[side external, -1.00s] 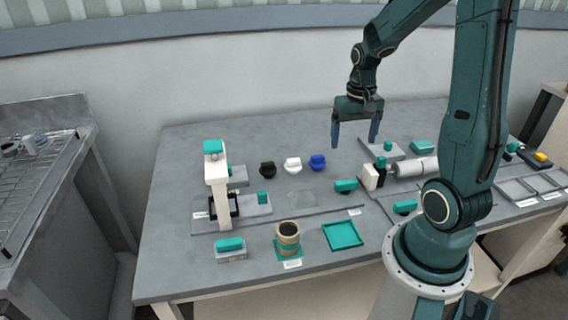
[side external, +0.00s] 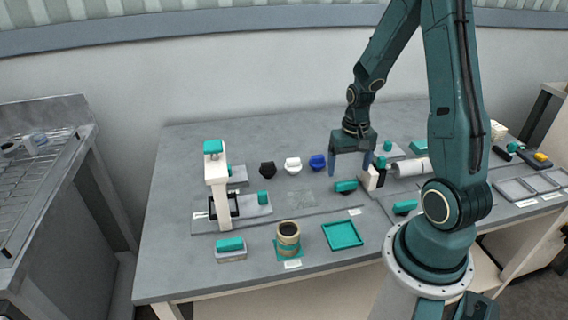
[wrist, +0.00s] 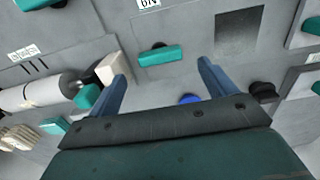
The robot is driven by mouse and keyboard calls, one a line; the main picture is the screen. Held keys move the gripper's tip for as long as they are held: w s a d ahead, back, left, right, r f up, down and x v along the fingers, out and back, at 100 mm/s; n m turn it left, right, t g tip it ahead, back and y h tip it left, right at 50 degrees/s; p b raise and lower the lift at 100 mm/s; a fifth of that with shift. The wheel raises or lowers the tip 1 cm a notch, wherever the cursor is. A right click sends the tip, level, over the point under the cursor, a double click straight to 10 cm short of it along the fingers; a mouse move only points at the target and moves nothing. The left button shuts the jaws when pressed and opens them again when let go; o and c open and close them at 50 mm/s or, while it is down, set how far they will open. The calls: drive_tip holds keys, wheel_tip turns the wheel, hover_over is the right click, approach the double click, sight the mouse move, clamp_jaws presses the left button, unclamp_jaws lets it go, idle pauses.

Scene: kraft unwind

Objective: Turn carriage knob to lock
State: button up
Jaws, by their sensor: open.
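A teal bar-shaped knob (side external: 345,186) sits on the grey bench right of the middle. In the wrist view this knob (wrist: 160,55) lies on a grey plate with a printed label, just beyond the gap between my fingertips. My gripper (side external: 349,171) points down, open and empty, a little above and behind the knob. In the wrist view my gripper (wrist: 162,73) has its two blue fingers spread wide, one toward each side of the knob. I cannot tell which teal part is the carriage knob; another teal knob (side external: 263,198) stands on the left fixture.
A white block (side external: 369,178) and a pale roll (side external: 410,168) stand close to the right of my fingers. Blue (side external: 317,162), white (side external: 292,164) and black (side external: 267,169) pieces lie to the left. A teal tray (side external: 342,235) and a cup-like cylinder (side external: 288,238) stand in front.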

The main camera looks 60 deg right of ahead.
sight(347, 181)
drive_tip(key=shift+f, duration=2.35)
drive_tip(key=c, duration=1)
